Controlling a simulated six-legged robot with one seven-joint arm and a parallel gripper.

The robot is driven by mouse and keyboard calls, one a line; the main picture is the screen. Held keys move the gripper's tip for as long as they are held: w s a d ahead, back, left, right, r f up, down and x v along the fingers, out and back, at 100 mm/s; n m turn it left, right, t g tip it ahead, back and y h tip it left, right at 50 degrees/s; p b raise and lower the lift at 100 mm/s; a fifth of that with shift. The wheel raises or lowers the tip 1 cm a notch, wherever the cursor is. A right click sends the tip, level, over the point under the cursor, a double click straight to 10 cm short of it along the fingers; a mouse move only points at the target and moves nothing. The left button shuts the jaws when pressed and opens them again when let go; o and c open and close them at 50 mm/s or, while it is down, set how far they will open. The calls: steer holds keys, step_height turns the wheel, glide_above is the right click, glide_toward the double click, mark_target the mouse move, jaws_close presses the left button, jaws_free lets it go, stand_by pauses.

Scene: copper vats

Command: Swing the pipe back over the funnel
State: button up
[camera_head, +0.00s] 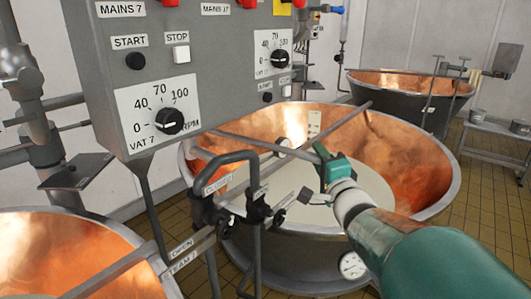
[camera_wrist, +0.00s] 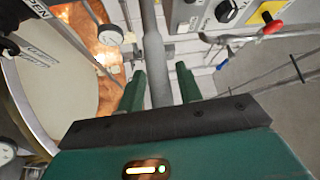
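A grey metal pipe (camera_wrist: 153,65) runs down from the top of the wrist view and ends between my fingers. In the head view a thin grey bar (camera_head: 265,145) reaches across the copper vat (camera_head: 420,180) to my gripper (camera_head: 322,158); I cannot tell if it is the same pipe. My green gripper also shows in the wrist view (camera_wrist: 161,80). Its two fingers stand apart, one on each side of the pipe, with a gap to the right finger. Touch on the left finger is unclear. I cannot make out a funnel for sure.
A grey control box (camera_head: 190,70) with knobs and switches hangs at upper left. Black-handled valves (camera_head: 225,195) stand before the vat. Another copper vat (camera_head: 75,255) is at lower left, and one (camera_head: 400,85) stands behind. Tiled floor (camera_head: 490,200) is free at right.

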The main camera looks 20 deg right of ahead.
steer(key=shift+o, duration=0.4)
steer(key=shift+s, duration=0.1)
steer(key=s+f, duration=0.1)
steer(key=s, duration=0.6)
steer(key=shift+s+a, duration=0.15)
steer(key=shift+a, duration=0.2)
